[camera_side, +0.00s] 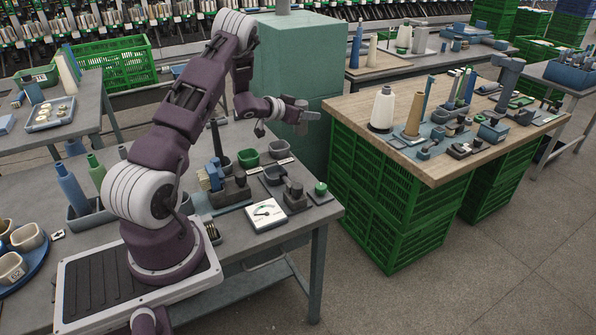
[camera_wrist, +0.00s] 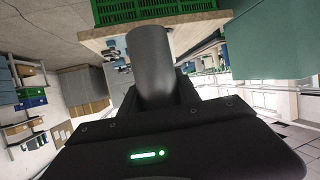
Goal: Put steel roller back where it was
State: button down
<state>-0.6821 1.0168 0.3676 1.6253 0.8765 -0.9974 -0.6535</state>
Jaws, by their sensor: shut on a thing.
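The steel roller (camera_wrist: 152,62) is a plain dark grey cylinder in the wrist view, sticking out from between the jaws. My gripper (camera_wrist: 156,98) is shut on it. In the side view my gripper (camera_side: 299,112) is held up in the air, above the gap between the grey bench and the wooden-topped table, in front of the green cabinet. The roller is small there and hard to tell from the fingers. The roller's original place cannot be made out for certain.
The grey bench (camera_side: 262,252) carries a white dial gauge (camera_side: 265,215), small bins, a green bin (camera_side: 248,158) and dark fixtures. The wooden-topped table (camera_side: 350,112) holds cones and tools above green crates (camera_side: 385,215). The green cabinet (camera_side: 292,80) stands close behind my gripper.

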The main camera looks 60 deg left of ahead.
jog(key=f+m+h, duration=0.2)
jog(key=f, duration=0.3)
jog(key=d+f+m+h, duration=0.1)
jog(key=f+m+h, duration=0.1)
jog(key=f+h, duration=0.1)
jog(key=d+f+m+h, duration=0.1)
jog(key=f+m+h, duration=0.1)
jog(key=f, duration=0.4)
jog(key=shift+s+d+f, duration=0.25)
jog(key=shift+s+f, duration=0.1)
jog(key=c, duration=0.9)
grip_release()
jog(key=shift+f, duration=0.2)
jog(key=shift+r, duration=0.1)
